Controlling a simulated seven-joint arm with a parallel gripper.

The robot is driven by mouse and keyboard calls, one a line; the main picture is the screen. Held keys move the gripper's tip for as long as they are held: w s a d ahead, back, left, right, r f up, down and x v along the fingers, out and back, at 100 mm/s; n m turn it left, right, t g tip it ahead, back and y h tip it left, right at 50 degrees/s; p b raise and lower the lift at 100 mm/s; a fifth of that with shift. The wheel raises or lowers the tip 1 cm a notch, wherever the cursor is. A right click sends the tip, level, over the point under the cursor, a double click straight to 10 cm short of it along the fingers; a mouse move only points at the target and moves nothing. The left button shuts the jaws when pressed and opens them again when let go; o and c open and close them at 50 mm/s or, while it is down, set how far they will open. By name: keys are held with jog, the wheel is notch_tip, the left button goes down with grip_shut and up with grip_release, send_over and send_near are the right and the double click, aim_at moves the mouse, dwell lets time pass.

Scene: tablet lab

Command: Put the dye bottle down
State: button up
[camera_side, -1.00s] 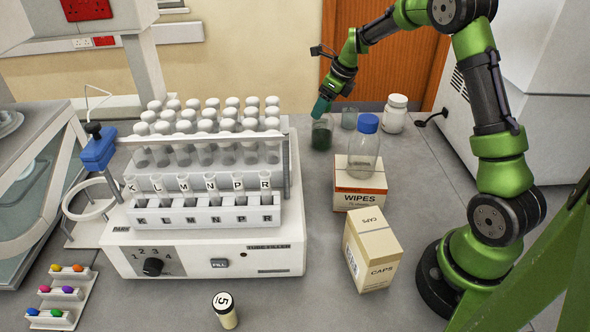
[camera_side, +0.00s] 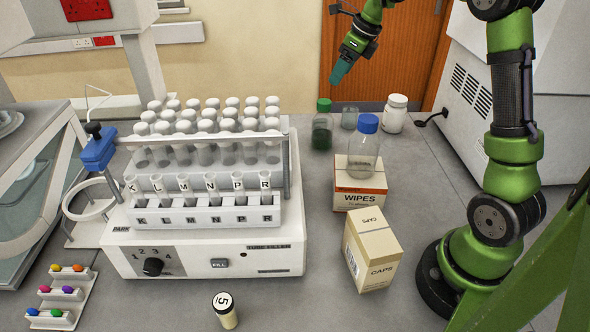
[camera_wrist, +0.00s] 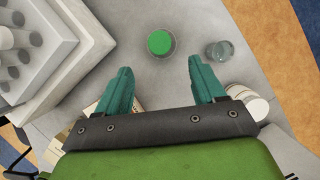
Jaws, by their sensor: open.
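The dye bottle (camera_side: 322,128) is a clear bottle with dark green contents and a green cap. It stands upright on the grey bench behind the wipes box. In the wrist view its green cap (camera_wrist: 160,43) shows from above, ahead of the fingers and between their lines. My gripper (camera_side: 341,72) is above the bottle and a little to its right, apart from it. In the wrist view my gripper (camera_wrist: 163,82) has its two teal fingers spread wide with nothing between them.
A small glass beaker (camera_side: 349,117) and a white jar (camera_side: 395,114) stand right of the bottle. A blue-capped bottle (camera_side: 364,150) stands on the wipes box (camera_side: 358,198). The tube filler (camera_side: 205,255) with its tubes is to the left. A caps box (camera_side: 371,250) stands in front.

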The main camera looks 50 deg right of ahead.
jog(key=s+a+r+n+t, duration=0.1)
jog(key=s+a+r+n, duration=0.25)
jog(key=a+n, duration=0.25)
jog(key=s+a+r+n+t, duration=0.1)
jog(key=s+a+r+n, duration=0.1)
jog(key=s+a+n, duration=0.4)
jog(key=s+a+f+n+t, duration=0.1)
jog(key=s+a+f+n, duration=0.2)
jog(key=s+a+n, duration=0.7)
jog(key=s+n, duration=0.2)
jog(key=n, duration=0.4)
jog(key=shift+a+n+y, duration=0.25)
jog(key=shift+n+y, duration=0.15)
